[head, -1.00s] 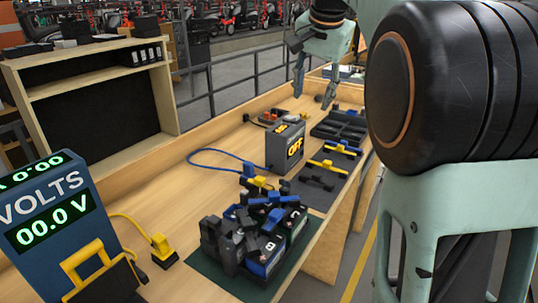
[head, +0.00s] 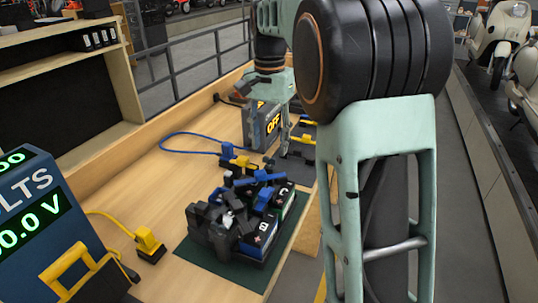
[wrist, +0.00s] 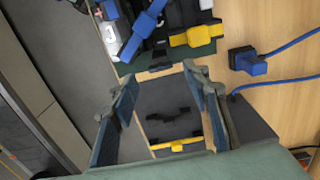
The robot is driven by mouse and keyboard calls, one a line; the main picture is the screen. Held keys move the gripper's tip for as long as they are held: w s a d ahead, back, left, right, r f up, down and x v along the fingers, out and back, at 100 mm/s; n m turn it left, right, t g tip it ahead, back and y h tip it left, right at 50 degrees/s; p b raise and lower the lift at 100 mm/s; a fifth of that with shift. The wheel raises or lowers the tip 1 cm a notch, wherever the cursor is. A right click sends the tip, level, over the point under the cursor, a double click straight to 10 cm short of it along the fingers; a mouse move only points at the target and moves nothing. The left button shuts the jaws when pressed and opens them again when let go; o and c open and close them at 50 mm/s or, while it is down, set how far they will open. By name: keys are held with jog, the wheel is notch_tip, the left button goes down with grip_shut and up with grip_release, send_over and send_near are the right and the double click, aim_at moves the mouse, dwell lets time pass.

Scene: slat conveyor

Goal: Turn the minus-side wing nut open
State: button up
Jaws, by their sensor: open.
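In the head view, a cluster of batteries (head: 265,228) stands on a dark green mat (head: 200,262), with blue wing-shaped pieces (head: 263,177) and grey and black pieces on top. I cannot tell which is the minus-side wing nut. In the wrist view, a blue piece (wrist: 145,25) and a yellow piece (wrist: 192,37) show at the top edge. My gripper (wrist: 160,78) is open and empty, its two fingers apart, with the batteries beyond the tips.
A blue plug (wrist: 245,62) with blue cables lies on the wood at right. A black and a yellow-trimmed tool (wrist: 176,144) lie on a dark mat. A voltmeter (head: 40,215) stands at left.

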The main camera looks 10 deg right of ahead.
aim_at(269, 161)
jog(key=shift+f, duration=1.85)
jog(key=c, duration=1.2)
jog(key=shift+o, duration=0.2)
